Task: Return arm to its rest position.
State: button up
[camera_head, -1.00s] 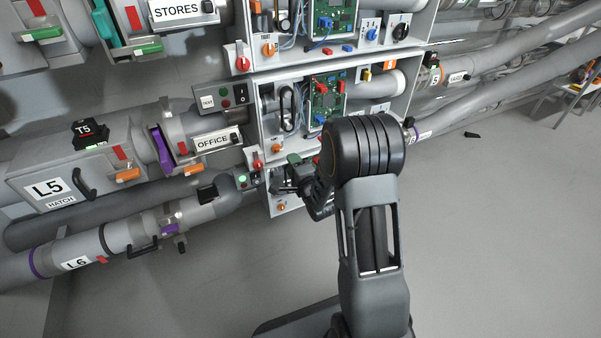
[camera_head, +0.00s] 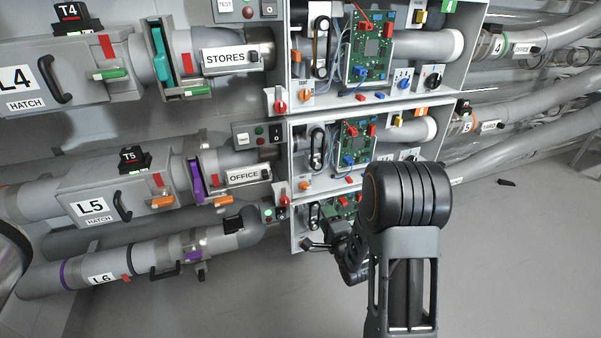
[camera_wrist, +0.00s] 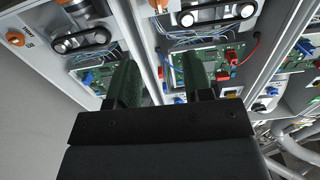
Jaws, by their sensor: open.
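My gripper shows in the wrist view (camera_wrist: 158,85), with its two dark green fingers apart and nothing between them. Beyond the fingers, open cabinets with green circuit boards (camera_wrist: 205,68) and black drive belts (camera_wrist: 218,14) face it. In the head view my dark arm stands at the lower right, in front of the lowest cabinet. The end of the arm (camera_head: 350,262) is partly hidden behind the black joint there, and its fingers are hard to make out.
Cabinets (camera_head: 300,150) stack in the middle, holding boards, switches and knobs. More tubes (camera_head: 545,100) run right. The grey floor (camera_head: 520,260) at lower right is clear except for a small black object (camera_head: 506,183).

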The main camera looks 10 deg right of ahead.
jog(key=s+r+n+g+h+p, duration=0.1)
jog(key=s+r+n+g+p, duration=0.2)
jog(key=r+p, duration=0.9)
jog(key=s+r+n+g+h+p, duration=0.1)
jog(key=r+n+g+p, duration=0.35)
jog(key=r+p, duration=0.7)
jog(key=s+a+r+n+g+p, duration=0.2)
jog(key=s+r+n+p, duration=0.3)
jog(key=r, duration=0.7)
jog(key=s+a+r+n+g+p, duration=0.2)
jog(key=s+r+n+g+p, duration=0.2)
jog(key=s+r+p, duration=0.5)
notch_tip(320, 180, up, 3)
jog(key=shift+s+a+f+n+g, duration=0.1)
jog(key=shift+s+a+n+g, duration=0.3)
jog(key=shift+s, duration=0.8)
jog(key=shift+d, duration=0.1)
jog(key=shift+c, duration=0.4)
